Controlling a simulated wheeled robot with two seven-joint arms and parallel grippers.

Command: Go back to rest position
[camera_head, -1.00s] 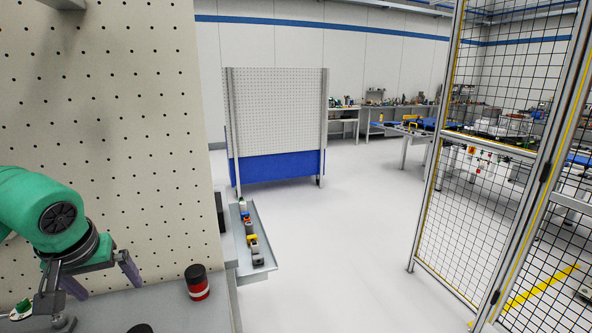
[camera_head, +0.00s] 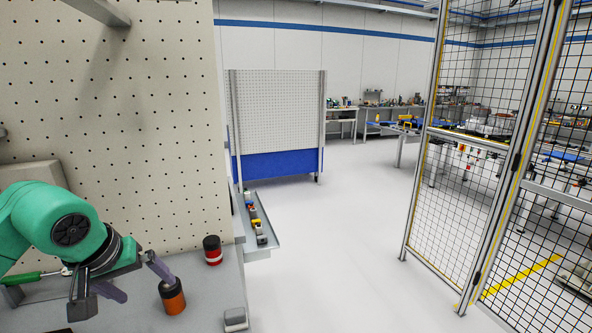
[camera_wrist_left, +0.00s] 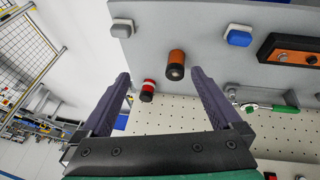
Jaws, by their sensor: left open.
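My left gripper (camera_head: 132,280) is open and empty above the grey workbench (camera_head: 205,285) at the lower left of the head view. In the left wrist view its two dark fingers (camera_wrist_left: 160,76) stand wide apart with nothing held between them. An orange and black cylinder (camera_head: 172,296) stands on the bench close to the fingertips in the head view. It also shows in the left wrist view (camera_wrist_left: 176,65). A red and black cylinder (camera_head: 213,250) stands farther back near the bench edge. My right gripper is in neither view.
A pegboard (camera_head: 130,130) rises behind the bench. A grey block (camera_head: 236,320) lies near the front edge. Open floor (camera_head: 340,230) reaches to a mesh fence (camera_head: 470,170).

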